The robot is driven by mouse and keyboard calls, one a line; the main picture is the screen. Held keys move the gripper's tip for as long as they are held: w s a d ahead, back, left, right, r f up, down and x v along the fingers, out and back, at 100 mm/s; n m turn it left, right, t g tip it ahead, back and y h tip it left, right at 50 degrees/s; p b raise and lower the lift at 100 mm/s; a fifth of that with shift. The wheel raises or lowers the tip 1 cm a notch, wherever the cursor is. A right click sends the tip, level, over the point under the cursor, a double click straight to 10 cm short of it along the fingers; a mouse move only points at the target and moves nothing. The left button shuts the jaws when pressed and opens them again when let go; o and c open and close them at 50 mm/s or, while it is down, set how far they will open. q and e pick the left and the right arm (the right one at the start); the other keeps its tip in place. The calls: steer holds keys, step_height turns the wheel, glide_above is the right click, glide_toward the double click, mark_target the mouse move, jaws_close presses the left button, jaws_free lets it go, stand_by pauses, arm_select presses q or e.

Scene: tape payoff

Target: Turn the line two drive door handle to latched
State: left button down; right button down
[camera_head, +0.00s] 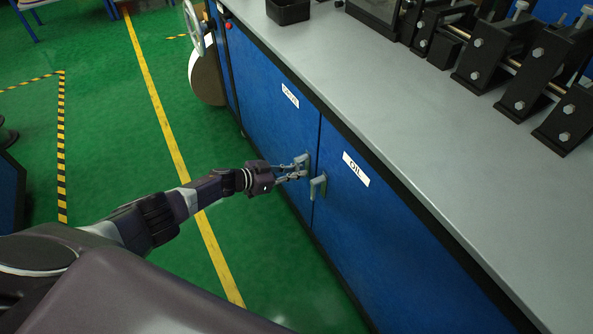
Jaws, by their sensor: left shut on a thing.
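The blue cabinet has a left door (268,110) with a white label (290,95) whose small print is hard to read. Its grey handle (302,160) sits near the door's right edge. My left gripper (297,172) reaches in from the left and is shut on this handle. The fingers partly cover the handle, so I cannot tell its exact turn. The door looks flush with the cabinet front. My right gripper is not in view.
The door to the right, labelled OIL (356,168), has its own grey handle (318,187) close to my fingers. The grey worktop (430,150) overhangs above, with black brackets (490,55) along its back.

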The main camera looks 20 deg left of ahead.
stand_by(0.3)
arm_select(q)
steer(key=c, duration=2)
jaws_free()
steer(key=shift+o, duration=0.2)
steer(key=shift+s+a, duration=0.1)
steer(key=v, duration=1.1)
steer(key=shift+s+a+r, duration=0.15)
steer(key=shift+s+r, duration=0.1)
steer(key=shift+r, duration=0.05)
